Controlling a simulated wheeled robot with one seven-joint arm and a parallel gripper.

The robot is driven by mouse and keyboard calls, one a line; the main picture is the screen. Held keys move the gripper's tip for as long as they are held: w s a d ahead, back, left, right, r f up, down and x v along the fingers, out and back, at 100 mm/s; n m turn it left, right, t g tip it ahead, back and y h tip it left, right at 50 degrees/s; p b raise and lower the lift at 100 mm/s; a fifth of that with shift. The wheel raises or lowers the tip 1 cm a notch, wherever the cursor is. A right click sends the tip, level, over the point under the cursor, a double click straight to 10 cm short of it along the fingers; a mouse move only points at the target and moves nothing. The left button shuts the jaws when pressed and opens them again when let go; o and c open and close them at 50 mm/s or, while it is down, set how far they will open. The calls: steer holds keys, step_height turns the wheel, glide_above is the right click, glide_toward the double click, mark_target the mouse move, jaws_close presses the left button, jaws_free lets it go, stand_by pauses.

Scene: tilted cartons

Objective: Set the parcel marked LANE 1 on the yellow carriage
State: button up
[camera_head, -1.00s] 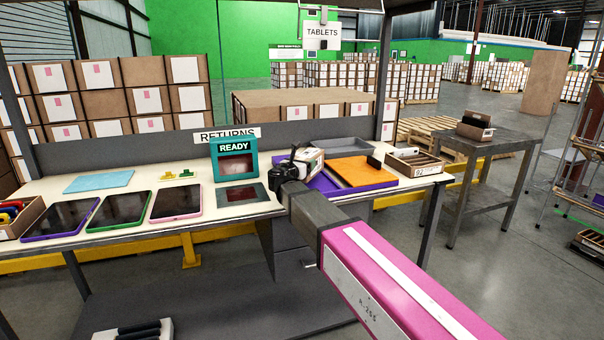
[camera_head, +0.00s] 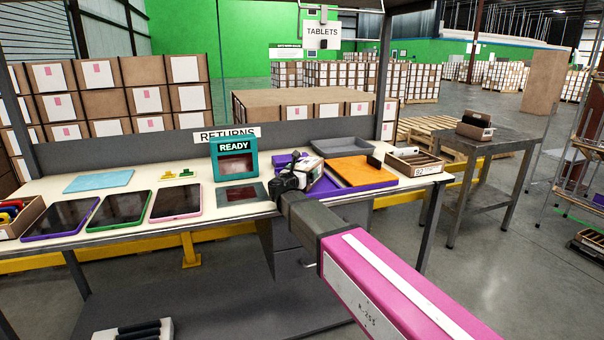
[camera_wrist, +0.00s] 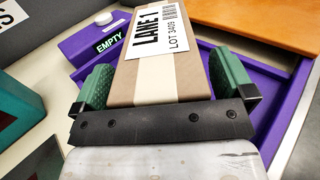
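The LANE 1 parcel (camera_wrist: 160,60) is a brown carton with a pale tape strip and a white label reading LANE 1, LOT 3409. I see no clear yellow carriage; a small yellow piece (camera_head: 168,176) and a green one (camera_head: 186,173) lie on the table.
A teal READY box (camera_head: 234,160) stands left of the parcel. A purple block marked EMPTY (camera_wrist: 95,40) lies beyond it. An orange sheet (camera_head: 356,171) and an open carton (camera_head: 415,165) are to the right. Several tablets lie along the left of the table.

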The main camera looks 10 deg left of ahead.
steer(key=shift+r, duration=0.1)
steer(key=shift+s, duration=0.35)
steer(key=v, duration=1.1)
steer(key=shift+a, duration=0.15)
steer(key=shift+w+a, duration=0.25)
steer(key=shift+w, duration=0.35)
steer(key=x, duration=0.5)
steer(key=shift+d+x, duration=0.2)
steer(key=shift+x, duration=1.2)
steer(key=shift+d+x, duration=0.25)
steer(key=shift+x, duration=1.15)
steer(key=shift+s+r, duration=0.15)
steer(key=shift+r, duration=0.05)
steer(key=c, duration=1.2)
steer(key=shift+r, duration=0.1)
